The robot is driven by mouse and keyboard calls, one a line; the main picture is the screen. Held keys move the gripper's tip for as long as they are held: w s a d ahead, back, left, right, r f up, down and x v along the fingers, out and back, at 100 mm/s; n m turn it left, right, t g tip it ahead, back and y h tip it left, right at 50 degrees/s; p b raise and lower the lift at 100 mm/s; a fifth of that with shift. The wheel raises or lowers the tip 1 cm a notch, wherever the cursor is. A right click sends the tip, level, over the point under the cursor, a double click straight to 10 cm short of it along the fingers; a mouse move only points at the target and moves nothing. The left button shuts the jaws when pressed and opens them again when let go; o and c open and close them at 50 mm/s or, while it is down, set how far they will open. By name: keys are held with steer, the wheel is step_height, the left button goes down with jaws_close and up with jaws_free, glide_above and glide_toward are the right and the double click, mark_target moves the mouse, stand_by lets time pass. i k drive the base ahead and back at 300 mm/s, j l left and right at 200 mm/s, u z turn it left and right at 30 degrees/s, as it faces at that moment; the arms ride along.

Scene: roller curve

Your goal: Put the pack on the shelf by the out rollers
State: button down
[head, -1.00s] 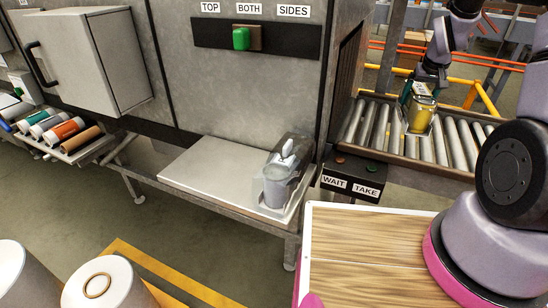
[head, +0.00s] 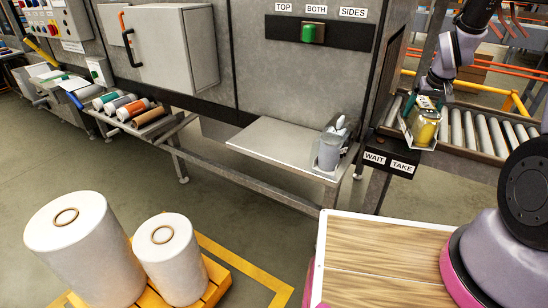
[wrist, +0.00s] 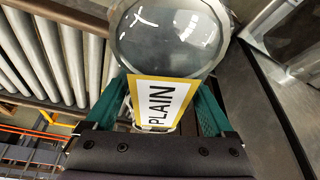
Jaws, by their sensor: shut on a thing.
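My gripper (wrist: 165,115) has green fingers shut on the pack (wrist: 172,38). In the wrist view the pack shows a clear, rounded, shiny end and a yellow-edged label reading PLAIN (wrist: 160,103). In the head view the pack (head: 425,127) looks yellow and stands roughly upright in my gripper (head: 428,104), in front of the left part of the out rollers (head: 470,130). I cannot tell its exact height above them.
A WAIT/TAKE button box (head: 389,162) stands between the shelf and the rollers. A wood-topped surface (head: 375,260) lies in front. Two large white rolls (head: 85,245) stand on a yellow pallet at lower left. Coloured rolls (head: 125,107) lie in a tray farther left.

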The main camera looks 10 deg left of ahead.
mark_target(279, 138)
steer(key=k+j+u, duration=0.1)
steer(key=k+j, duration=0.15)
steer(key=k, duration=0.2)
steer(key=k+j, duration=0.3)
steer(key=k+l+u, duration=0.1)
steer(key=k+u, duration=0.25)
steer(key=i+l+u, duration=0.7)
steer(key=l+u, duration=0.15)
steer(key=l, duration=0.25)
steer(key=i+l+u, duration=0.2)
steer(key=l, duration=0.15)
steer(key=l+u, duration=0.2)
steer(key=i+l, duration=0.05)
steer(key=l, duration=0.05)
